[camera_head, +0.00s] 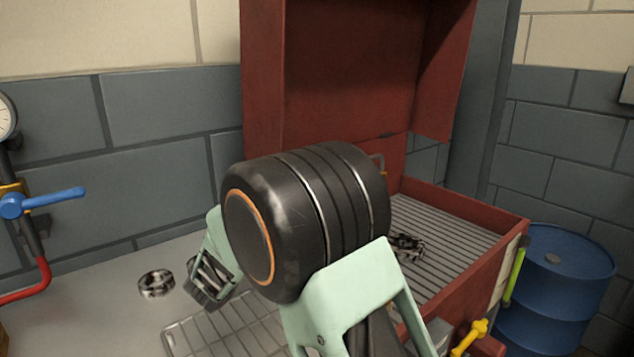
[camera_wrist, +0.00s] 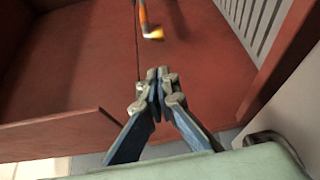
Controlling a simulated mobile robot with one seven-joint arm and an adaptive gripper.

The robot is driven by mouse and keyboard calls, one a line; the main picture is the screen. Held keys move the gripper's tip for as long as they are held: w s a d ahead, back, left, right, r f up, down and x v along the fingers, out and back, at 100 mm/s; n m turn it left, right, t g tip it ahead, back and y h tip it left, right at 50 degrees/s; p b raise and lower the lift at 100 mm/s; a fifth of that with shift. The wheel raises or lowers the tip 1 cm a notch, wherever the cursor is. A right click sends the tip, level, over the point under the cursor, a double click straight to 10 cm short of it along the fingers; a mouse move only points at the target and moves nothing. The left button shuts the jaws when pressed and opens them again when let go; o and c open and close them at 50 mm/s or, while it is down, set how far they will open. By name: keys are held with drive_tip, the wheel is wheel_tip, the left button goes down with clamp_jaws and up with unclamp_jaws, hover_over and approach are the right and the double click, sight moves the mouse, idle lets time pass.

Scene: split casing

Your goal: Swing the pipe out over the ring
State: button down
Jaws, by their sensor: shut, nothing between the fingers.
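The pipe (camera_wrist: 142,14) shows at the top of the wrist view as a thin orange and grey tube with a bright yellow tip, in front of a red panel. In the head view a small grey and orange bent piece (camera_head: 379,163) shows beside my black arm joint; it may be the same pipe. My gripper (camera_wrist: 157,74) has its fingertips together, empty, below the pipe's tip in the picture and apart from it. My arm hides it in the head view. A dark metal ring-like part (camera_head: 408,246) lies on the slatted basin floor, partly hidden. Another metal ring (camera_head: 156,283) lies on the grey bench.
A red washer cabinet (camera_head: 512,212) with an upright back and hood surrounds the basin. A blue barrel (camera_head: 562,275) stands at right. A valve with a blue lever (camera_head: 50,200) and red pipe is at left. A yellow handle (camera_head: 470,338) is at the basin's front.

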drive_tip(key=x, duration=1.9)
drive_tip(key=shift+w+d, duration=0.2)
drive_tip(key=shift+w, duration=0.05)
drive_tip(key=shift+s, duration=0.15)
